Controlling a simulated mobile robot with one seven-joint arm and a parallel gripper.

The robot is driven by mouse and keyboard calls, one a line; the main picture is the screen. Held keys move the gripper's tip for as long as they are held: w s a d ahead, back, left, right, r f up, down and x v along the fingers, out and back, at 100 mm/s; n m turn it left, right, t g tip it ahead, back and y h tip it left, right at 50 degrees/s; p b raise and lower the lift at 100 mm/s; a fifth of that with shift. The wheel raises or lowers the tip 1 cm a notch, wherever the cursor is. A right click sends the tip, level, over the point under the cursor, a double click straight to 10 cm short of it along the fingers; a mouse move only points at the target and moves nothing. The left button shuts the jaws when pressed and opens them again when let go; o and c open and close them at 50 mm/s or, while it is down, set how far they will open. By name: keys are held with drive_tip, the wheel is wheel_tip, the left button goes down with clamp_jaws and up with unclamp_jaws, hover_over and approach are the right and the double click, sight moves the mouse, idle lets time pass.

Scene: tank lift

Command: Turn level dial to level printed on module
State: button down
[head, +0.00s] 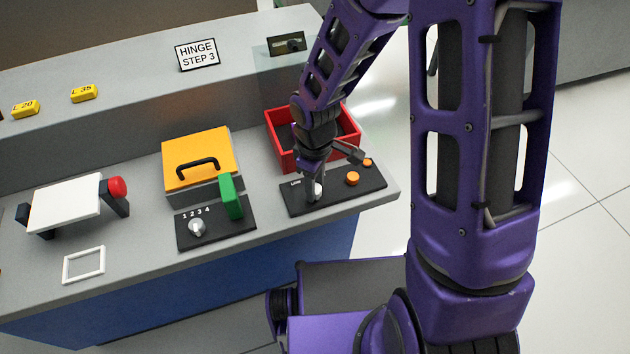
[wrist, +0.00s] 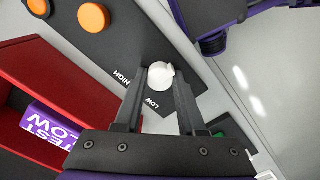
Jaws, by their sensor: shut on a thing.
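The white level dial (wrist: 160,77) sits on a dark panel (head: 335,200) on the bench, with LOW and HIGH printed beside it in the wrist view. My gripper (head: 314,182) points down at the dial (head: 318,190). In the wrist view my gripper (wrist: 165,84) has a finger on either side of the dial and is shut on it. A small nub on the dial faces the upper right of the wrist view, away from both labels. A purple module (wrist: 50,125) printed TEST LOW lies in the red bin (wrist: 50,70).
Two orange buttons (head: 352,178) stand on the same panel, right of the dial. The red bin (head: 283,160) is just behind. To the left are a panel numbered 1 to 4 with a white knob (head: 197,228), a green part (head: 231,197) and a yellow-lidded box (head: 190,150).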

drive_tip(key=shift+n, duration=0.4)
drive_tip(key=c, duration=0.5)
unclamp_jaws()
drive_tip(key=shift+r, duration=0.1)
wheel_tip(320, 180, up, 17)
drive_tip(key=p, duration=0.4)
drive_tip(key=shift+r, duration=0.15)
drive_tip(key=shift+a, duration=0.1)
